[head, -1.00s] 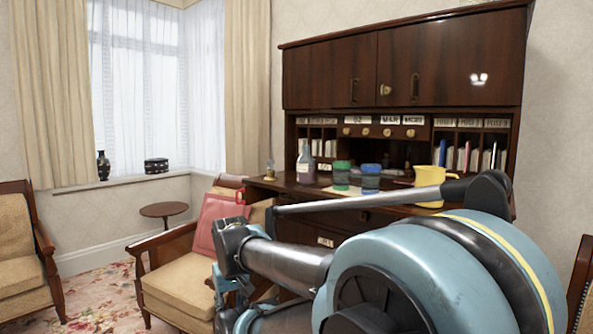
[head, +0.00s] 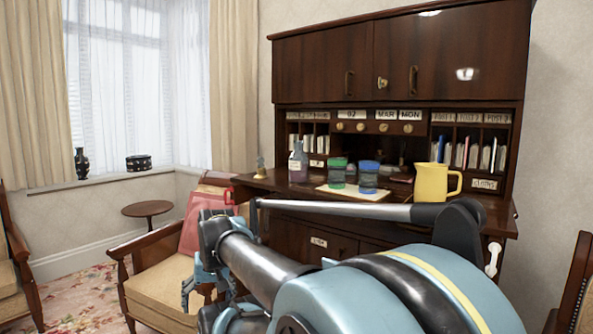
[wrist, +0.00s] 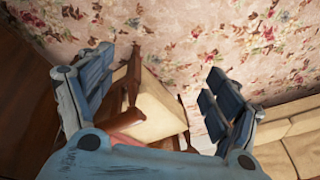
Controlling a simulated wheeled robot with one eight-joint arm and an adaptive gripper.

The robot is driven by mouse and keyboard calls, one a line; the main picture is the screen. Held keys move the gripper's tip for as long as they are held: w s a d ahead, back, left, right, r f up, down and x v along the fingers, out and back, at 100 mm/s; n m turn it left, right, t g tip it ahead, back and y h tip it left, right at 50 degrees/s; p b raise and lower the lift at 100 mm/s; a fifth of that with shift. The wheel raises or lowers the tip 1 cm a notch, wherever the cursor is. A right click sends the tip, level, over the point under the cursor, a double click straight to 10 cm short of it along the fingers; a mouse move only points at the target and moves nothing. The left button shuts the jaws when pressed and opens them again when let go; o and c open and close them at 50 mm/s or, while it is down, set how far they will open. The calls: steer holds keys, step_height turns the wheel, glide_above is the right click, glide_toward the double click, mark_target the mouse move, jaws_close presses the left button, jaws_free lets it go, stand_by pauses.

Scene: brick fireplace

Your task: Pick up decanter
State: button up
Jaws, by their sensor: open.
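A glass bottle with purplish contents (head: 298,163), the likeliest decanter, stands upright on the left part of the wooden desk (head: 480,214) in the head view. My gripper (wrist: 158,64) is open and empty in the wrist view, its fingers spread wide above the floor and an armchair. In the head view my gripper is partly hidden by my arm, low in front of the armchair and well apart from the bottle. The bottle does not show in the wrist view.
A green-and-dark jar (head: 337,172), a blue-and-dark jar (head: 368,177) and a yellow jug (head: 433,182) stand right of the bottle. A small glass item (head: 260,168) is left of it. An armchair (head: 160,285) with a red cushion stands before the desk's left end.

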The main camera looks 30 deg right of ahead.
steer(key=w+d+r+m+t+y, duration=0.15)
steer(key=w+r+m+t, duration=0.25)
steer(key=w+r+m, duration=0.5)
steer(key=m+t+h, duration=0.9)
steer(key=m+h, duration=0.3)
steer(key=m, duration=1.9)
glide_toward(299, 163)
steer(key=shift+x, duration=6.85)
steer(key=shift+a+r, duration=0.1)
steer(key=shift+r, duration=0.1)
steer(key=c, duration=1.6)
steer(key=shift+c, duration=0.7)
